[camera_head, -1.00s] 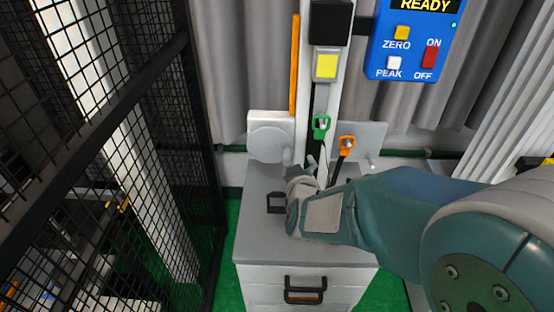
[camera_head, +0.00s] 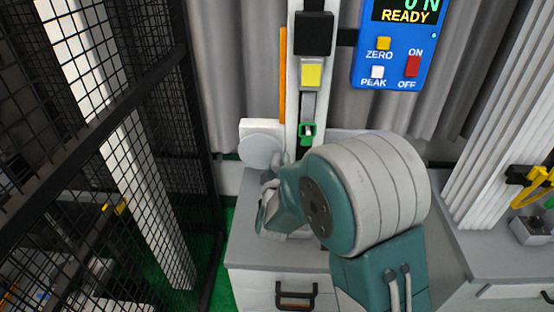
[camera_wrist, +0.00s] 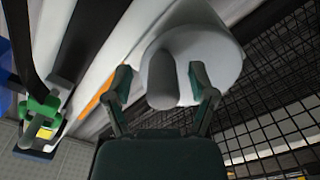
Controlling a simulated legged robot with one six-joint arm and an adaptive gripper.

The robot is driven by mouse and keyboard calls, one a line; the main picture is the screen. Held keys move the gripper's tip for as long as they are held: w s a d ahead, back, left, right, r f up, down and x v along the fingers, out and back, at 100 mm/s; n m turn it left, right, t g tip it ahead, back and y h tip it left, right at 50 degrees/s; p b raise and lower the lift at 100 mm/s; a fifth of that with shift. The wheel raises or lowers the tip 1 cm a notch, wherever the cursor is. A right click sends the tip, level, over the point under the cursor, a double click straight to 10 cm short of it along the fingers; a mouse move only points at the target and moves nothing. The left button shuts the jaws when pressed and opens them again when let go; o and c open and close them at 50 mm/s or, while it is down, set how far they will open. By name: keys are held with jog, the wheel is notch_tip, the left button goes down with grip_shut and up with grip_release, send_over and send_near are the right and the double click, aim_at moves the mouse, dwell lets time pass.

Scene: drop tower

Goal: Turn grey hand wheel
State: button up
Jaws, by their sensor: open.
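The grey hand wheel (camera_head: 260,151) is a round disc on a white block, left of the tower's upright in the head view. In the wrist view, the wheel (camera_wrist: 217,58) fills the upper middle, with its rounded grey handle (camera_wrist: 162,82) pointing toward me. My gripper (camera_wrist: 160,88) is open, one finger on each side of the handle. Gaps show beside the handle, and I cannot tell whether either finger touches it. In the head view, my wrist is just below the wheel and my arm hides most of the gripper.
A black mesh fence (camera_head: 95,130) stands close on the left. A green clamp (camera_head: 307,133) is on the upright, right of the wheel. A blue control box (camera_head: 395,45) reading READY hangs at upper right. A grey cabinet top (camera_head: 245,235) lies below.

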jog(key=shift+w+d, duration=0.1)
jog(key=shift+w, duration=0.8)
jog(key=shift+w+a, duration=0.2)
jog(key=shift+a, duration=0.3)
jog(key=c, duration=0.6)
jog(key=shift+d, duration=0.3)
grip_shut()
jog(key=shift+a+f, duration=0.1)
jog(key=shift+f, duration=0.05)
